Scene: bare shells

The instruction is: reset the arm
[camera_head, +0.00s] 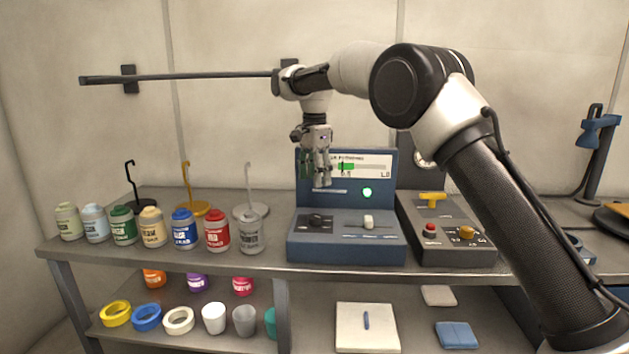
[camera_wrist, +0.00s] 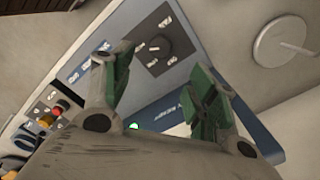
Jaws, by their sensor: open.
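My gripper (camera_head: 318,180) hangs from my bent arm, pointing down in front of the blue control box (camera_head: 347,247) in the head view. In the wrist view my gripper (camera_wrist: 160,95) shows two green-padded fingers spread apart with nothing between them. The blue box's black knob (camera_wrist: 154,48) lies beyond the fingertips. The gripper covers part of the panel.
Several labelled jars (camera_head: 183,229) line the left of the shelf, with hook stands (camera_head: 193,208) behind them. A grey box (camera_head: 452,250) with a red button and yellow handle stands right. A dark rail (camera_head: 200,76) runs along the back wall. Rings and cups fill the lower shelf.

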